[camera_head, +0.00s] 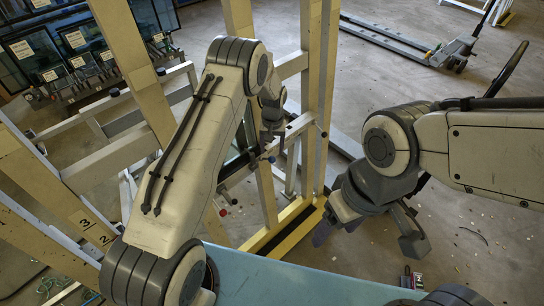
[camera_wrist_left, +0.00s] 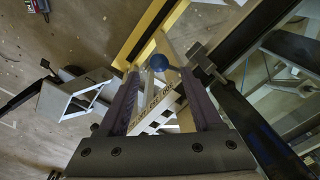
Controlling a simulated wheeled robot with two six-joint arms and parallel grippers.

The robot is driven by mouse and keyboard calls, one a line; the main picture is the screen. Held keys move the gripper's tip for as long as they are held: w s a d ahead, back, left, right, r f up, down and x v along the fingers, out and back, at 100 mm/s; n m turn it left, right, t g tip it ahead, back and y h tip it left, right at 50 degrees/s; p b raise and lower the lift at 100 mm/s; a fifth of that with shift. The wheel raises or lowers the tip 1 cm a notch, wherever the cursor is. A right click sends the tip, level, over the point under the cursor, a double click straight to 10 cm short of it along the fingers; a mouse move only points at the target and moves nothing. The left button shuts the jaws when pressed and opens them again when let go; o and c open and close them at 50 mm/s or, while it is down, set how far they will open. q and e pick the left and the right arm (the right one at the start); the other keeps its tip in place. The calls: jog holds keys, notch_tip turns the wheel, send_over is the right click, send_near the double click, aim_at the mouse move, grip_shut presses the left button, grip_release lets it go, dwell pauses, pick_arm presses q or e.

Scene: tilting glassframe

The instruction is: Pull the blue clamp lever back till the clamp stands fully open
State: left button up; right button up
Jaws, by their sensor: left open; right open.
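The blue ball knob of the clamp lever (camera_wrist_left: 158,62) shows in the left wrist view, at the far end of my left gripper (camera_wrist_left: 160,76), in line with the gap between its two fingers. The fingers are apart; I cannot tell whether either touches the knob. A dark metal piece (camera_wrist_left: 206,66), perhaps part of the clamp, is just right of the knob. In the head view my left gripper (camera_head: 268,142) is small and partly hidden at the frame's rail, with a small blue spot below it. My right gripper (camera_head: 367,238) is open and empty, pointing down, away from the lever.
Yellow uprights (camera_head: 311,100) and pale rails (camera_head: 110,162) of the tilting frame surround my left arm. A light blue surface (camera_head: 290,282) lies at the bottom. Glass panes (camera_head: 35,52) stand at the back left, a pallet jack (camera_head: 400,42) at the back right. Floor at right is mostly open.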

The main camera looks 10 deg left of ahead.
aim_at(272, 157)
pick_arm(q)
notch_tip(272, 157, down, 7)
jog(key=shift+r+p, duration=0.15)
jog(key=shift+p, duration=0.95)
grip_shut()
dwell(0.7)
